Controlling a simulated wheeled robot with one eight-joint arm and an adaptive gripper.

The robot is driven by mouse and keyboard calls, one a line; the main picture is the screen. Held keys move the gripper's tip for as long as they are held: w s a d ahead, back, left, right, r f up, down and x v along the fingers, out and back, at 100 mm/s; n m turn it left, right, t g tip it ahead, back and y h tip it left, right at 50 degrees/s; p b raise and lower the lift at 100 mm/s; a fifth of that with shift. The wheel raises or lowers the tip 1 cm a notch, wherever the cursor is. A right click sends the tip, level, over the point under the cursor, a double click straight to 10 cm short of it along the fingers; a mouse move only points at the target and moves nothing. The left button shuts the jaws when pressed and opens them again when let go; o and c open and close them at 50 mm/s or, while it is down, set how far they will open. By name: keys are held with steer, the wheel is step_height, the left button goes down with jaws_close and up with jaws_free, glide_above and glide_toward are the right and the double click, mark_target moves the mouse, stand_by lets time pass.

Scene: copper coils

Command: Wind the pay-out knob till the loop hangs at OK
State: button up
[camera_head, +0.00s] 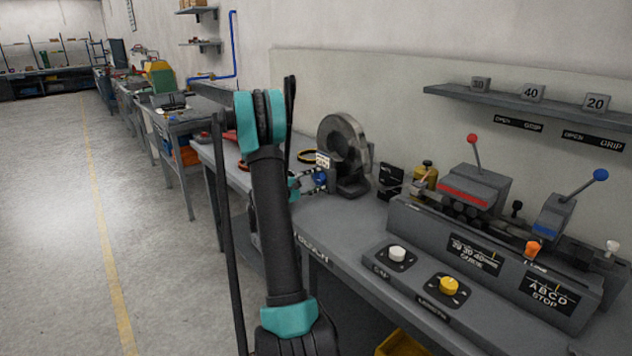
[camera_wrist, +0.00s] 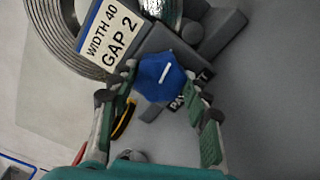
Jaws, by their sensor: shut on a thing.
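The blue pay-out knob (camera_wrist: 160,77) has a white line on its face and sits at the foot of the reel stand. My gripper (camera_wrist: 167,88) is shut on it, one finger on each side. Part of a "PAY" label (camera_wrist: 180,102) shows beside it in the wrist view. In the head view my gripper (camera_head: 311,182) is at the knob (camera_head: 320,178), mostly behind my arm. The grey coil reel (camera_head: 342,143) stands above, with a card (camera_wrist: 108,38) reading "WIDTH 40 GAP 2". I cannot make out the hanging loop or an OK mark in either view.
A bench machine with a red-knobbed lever (camera_head: 473,139) and a blue-knobbed lever (camera_head: 600,175) stands to the right. A white knob (camera_head: 397,254) and a yellow knob (camera_head: 449,285) are in front of it. Open floor (camera_head: 140,230) lies left of the bench.

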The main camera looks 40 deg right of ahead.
steer(key=m, duration=0.6)
steer(key=shift+m, duration=0.4)
stand_by(0.3)
steer(key=o, duration=1.2)
steer(key=shift+c, duration=0.2)
steer(key=shift+a, duration=0.15)
steer(key=a, duration=0.7)
steer(key=s+a, duration=0.1)
steer(key=a, duration=0.3)
steer(key=shift+a, duration=0.35)
